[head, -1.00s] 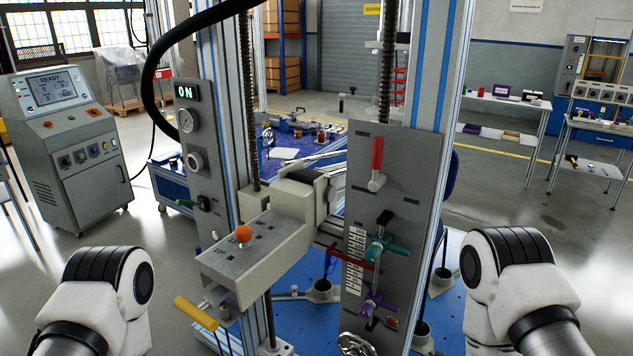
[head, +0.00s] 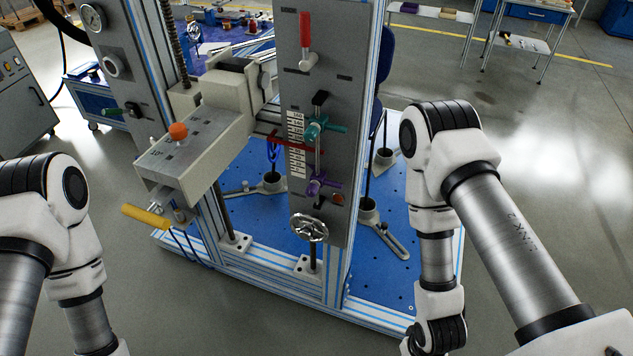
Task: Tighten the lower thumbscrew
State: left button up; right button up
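A purple thumbscrew (head: 318,187) sits low on the slotted grey panel (head: 300,90), beside a white printed scale (head: 296,145). A teal thumbscrew (head: 316,130) is above it on the same slot. The purple one is the lower of the two. I cannot tell how tight either is. Both my arms show at the left and right sides of the head view, well apart from the panel. Neither gripper is in view; the right arm hangs down to a wrist joint at the bottom edge.
A red-handled lever (head: 304,35) is higher on the panel, and a metal handwheel (head: 308,228) is below the thumbscrews. A box with an orange knob (head: 178,131) and a yellow handle (head: 146,216) juts out at left. The blue base plate (head: 370,285) spreads underneath.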

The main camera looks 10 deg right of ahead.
aim_at(313, 188)
jog(key=k+j+z, duration=0.1)
jog(key=z, duration=0.3)
jog(key=k+j+z, duration=0.1)
jog(key=z, duration=0.3)
jog(key=k+z, duration=0.1)
jog(key=z, duration=0.3)
jog(key=k+z, duration=0.15)
jog(key=z, duration=0.25)
